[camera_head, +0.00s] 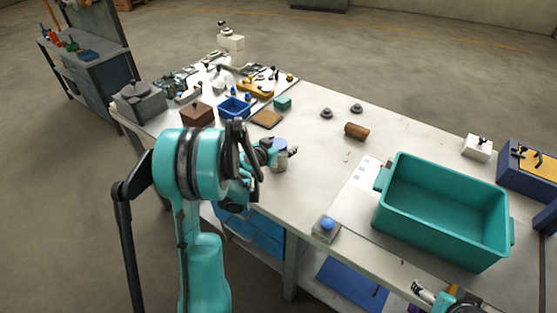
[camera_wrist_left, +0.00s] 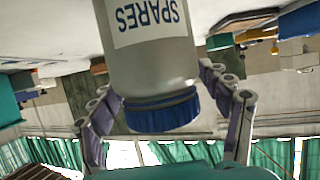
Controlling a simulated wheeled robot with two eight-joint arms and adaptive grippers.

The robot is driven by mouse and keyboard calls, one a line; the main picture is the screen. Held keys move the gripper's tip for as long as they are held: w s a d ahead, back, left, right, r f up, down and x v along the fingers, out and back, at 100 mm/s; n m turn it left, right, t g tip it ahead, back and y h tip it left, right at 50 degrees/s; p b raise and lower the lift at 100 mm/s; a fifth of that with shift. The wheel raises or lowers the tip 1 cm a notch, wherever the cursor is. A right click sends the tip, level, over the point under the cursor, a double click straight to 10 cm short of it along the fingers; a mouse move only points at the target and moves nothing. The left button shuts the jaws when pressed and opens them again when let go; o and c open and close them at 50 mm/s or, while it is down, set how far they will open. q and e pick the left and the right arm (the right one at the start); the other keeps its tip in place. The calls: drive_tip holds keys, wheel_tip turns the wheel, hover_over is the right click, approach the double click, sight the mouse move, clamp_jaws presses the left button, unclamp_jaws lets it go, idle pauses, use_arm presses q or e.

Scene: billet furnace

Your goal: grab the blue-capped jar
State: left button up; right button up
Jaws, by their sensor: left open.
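The blue-capped jar (camera_head: 281,162) stands on the white table near its front edge, partly hidden by my left gripper. In the left wrist view the jar (camera_wrist_left: 150,65) is large and appears upside down, with a grey body, a white SPARES label and a blue cap. My left gripper (camera_head: 277,153) is at the jar. In the left wrist view the fingers of my left gripper (camera_wrist_left: 165,100) are open, one on each side of the jar near its cap. I cannot tell whether either finger touches it. Part of my right gripper (camera_head: 424,293) shows at the bottom edge.
A teal bin (camera_head: 445,233) stands on the right of the table. A brown cylinder (camera_head: 356,131) lies at mid-table. A blue tray (camera_head: 234,108), a brown box (camera_head: 197,115) and several small parts crowd the left end. The table between jar and bin is mostly clear.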

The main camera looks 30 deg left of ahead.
use_arm(q)
drive_tip(key=shift+w+f, duration=0.25)
drive_tip(key=shift+w, duration=0.3)
drive_tip(key=shift+s+r, duration=0.1)
drive_tip(key=c, duration=1.4)
drive_tip(key=shift+c, duration=0.3)
drive_tip(key=shift+r, duration=0.15)
drive_tip(key=shift+c, duration=0.2)
